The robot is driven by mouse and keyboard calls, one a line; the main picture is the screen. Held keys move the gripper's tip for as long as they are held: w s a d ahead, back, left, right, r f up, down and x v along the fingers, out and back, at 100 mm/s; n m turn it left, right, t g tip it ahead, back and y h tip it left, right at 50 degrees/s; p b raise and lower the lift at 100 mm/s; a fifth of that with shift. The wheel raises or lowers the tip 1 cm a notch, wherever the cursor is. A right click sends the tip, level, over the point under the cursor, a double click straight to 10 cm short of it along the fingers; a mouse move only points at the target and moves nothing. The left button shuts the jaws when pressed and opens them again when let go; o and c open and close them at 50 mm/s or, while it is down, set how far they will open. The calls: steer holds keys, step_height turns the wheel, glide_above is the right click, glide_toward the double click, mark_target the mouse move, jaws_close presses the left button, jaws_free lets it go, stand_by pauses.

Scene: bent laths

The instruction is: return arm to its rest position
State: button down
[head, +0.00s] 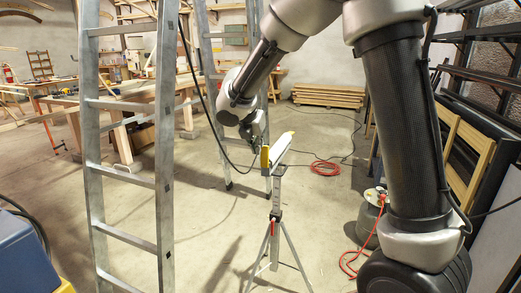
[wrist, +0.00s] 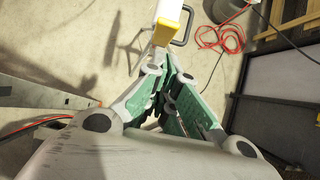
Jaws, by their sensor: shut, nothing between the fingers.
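My gripper (head: 257,143) hangs at the end of my bent arm in the head view. It is close to the near end of a white piece with a yellow end (head: 265,157) that rests on top of a tripod stand (head: 276,215). In the wrist view, my gripper's green-padded fingers (wrist: 167,66) are closed together with nothing between them. The yellow end (wrist: 166,33) shows just beyond the fingertips there. I cannot tell whether the fingers touch it.
An aluminium stepladder (head: 165,150) stands left of the tripod. Red cable (head: 325,167) lies on the floor behind. A workbench (head: 120,105) stands at the back left, and stacked boards (head: 328,96) lie at the back. A blue case (head: 25,258) is at the lower left.

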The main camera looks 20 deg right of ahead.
step_height(320, 180, up, 8)
steer(key=s+a+f+m, duration=0.1)
steer(key=s+m, duration=0.1)
steer(key=m, duration=0.1)
steer(key=s+d+m+y, duration=0.1)
steer(key=s+d+m, duration=0.4)
steer(key=s+m, duration=0.3)
steer(key=s+d+m+y, duration=0.1)
steer(key=s+d+m, duration=0.5)
steer(key=s+m, duration=0.3)
steer(key=s+d+m+y, duration=0.1)
steer(key=s+d+m, duration=0.4)
steer(key=s, duration=1)
steer(key=m, duration=0.3)
steer(key=shift+s+d+r+m+g+y, duration=0.2)
steer(key=shift+s+d+m+g+y, duration=0.1)
steer(key=shift+d+m, duration=0.1)
